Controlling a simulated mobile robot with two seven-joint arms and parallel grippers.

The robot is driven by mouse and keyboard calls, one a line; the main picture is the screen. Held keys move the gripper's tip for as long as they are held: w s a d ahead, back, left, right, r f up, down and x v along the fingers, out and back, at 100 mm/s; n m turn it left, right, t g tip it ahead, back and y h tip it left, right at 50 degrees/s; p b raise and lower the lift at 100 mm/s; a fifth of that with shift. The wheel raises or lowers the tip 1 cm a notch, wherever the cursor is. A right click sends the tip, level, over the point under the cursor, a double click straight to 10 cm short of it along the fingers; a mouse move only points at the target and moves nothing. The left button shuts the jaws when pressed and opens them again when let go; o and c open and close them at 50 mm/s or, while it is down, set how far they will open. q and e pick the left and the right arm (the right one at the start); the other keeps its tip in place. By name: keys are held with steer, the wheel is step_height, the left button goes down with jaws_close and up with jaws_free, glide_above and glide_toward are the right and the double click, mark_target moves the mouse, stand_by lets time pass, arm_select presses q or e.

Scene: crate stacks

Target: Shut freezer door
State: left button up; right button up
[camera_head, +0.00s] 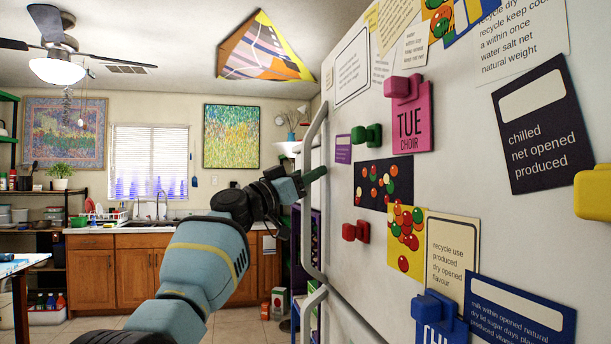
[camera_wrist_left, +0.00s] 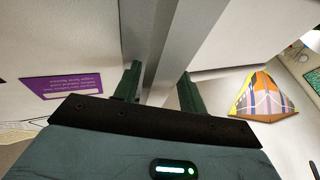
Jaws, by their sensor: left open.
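A large white fridge-freezer door (camera_head: 460,150) fills the right of the head view, covered with papers and magnets. A long pale upright handle (camera_head: 312,215) runs along its left edge. A second door with its own handle (camera_head: 308,308) shows below. I cannot tell which door is the freezer's or how far either stands open. My left gripper (camera_head: 312,178) is at the upper handle. In the left wrist view, its two green fingers (camera_wrist_left: 157,88) are apart, with the grey handle bar (camera_wrist_left: 172,55) running between them. Contact cannot be told. My right gripper is out of view.
Wooden kitchen cabinets (camera_head: 120,275) with a sink stand at the back. A shelf rack (camera_head: 40,193) is at the left, and a table edge (camera_head: 22,264) is at the lower left. Some floor (camera_head: 235,328) is clear. Magnets such as the yellow one (camera_head: 594,192) stick out from the door.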

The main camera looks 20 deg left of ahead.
arm_select(q)
steer(key=shift+d+f, duration=0.2)
steer(key=shift+d, duration=0.15)
steer(key=b+v, duration=0.2)
steer(key=v, duration=0.6)
steer(key=shift+a+r, duration=0.2)
steer(key=shift+a, duration=0.1)
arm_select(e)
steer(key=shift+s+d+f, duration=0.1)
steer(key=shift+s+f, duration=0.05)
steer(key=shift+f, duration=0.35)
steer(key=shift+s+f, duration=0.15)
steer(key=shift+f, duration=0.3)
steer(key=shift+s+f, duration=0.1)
